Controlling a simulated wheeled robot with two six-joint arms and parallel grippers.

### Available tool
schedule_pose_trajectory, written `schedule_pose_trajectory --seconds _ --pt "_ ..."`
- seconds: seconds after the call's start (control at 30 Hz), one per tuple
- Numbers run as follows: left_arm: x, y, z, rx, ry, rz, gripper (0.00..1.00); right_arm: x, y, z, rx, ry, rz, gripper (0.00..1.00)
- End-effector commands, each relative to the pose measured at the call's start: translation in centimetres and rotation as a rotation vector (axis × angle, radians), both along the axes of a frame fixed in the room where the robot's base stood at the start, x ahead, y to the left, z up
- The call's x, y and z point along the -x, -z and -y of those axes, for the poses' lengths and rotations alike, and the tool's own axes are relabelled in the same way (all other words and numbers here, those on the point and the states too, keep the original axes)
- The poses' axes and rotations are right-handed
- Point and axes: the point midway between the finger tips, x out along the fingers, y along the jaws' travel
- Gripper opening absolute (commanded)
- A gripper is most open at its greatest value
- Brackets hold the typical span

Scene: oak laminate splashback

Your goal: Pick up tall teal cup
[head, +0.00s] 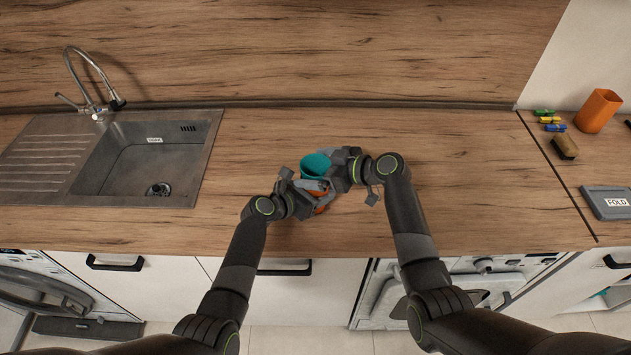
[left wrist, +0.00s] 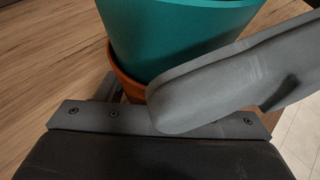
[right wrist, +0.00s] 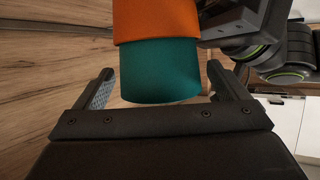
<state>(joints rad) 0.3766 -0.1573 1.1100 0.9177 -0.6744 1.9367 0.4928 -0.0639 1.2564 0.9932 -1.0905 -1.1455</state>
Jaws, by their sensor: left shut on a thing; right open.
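The teal cup (head: 315,165) is above the counter near the middle of the head view, its open top showing. An orange cup (head: 321,208) shows below it, partly hidden by my grippers. In the left wrist view the teal cup (left wrist: 175,35) sits inside the orange cup's rim (left wrist: 128,86). My left gripper (head: 312,187) is shut, apparently on the orange cup. My right gripper (head: 338,172) is open. In the right wrist view the teal cup (right wrist: 160,75) is between its spread fingers, with the orange cup (right wrist: 155,20) beyond it.
A sink (head: 150,155) is at the left. The counter (head: 460,190) is clear between my right arm and these.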

Motion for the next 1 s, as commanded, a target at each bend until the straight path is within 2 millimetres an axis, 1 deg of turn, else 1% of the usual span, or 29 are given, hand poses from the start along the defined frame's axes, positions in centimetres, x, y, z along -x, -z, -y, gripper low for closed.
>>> schedule_pose_trajectory --seconds 0.27,0.7,0.9,1.0 --pt "0.0 0.02 -0.01 0.0 0.0 0.0 0.39 -0.11 0.08 -0.22 0.0 0.0 0.001 0.94" --pt "0.0 0.01 0.0 -0.001 0.0 0.001 0.39 -0.11 0.1 -0.18 0.001 0.001 0.001 0.36" --pt "0.0 0.01 0.0 0.0 0.0 0.0 0.39 -0.13 0.06 -0.16 0.001 0.001 0.001 0.36" --pt "0.01 0.01 -0.01 0.0 0.0 0.0 0.39 -0.15 -0.41 -0.16 0.001 0.0 0.003 0.36"
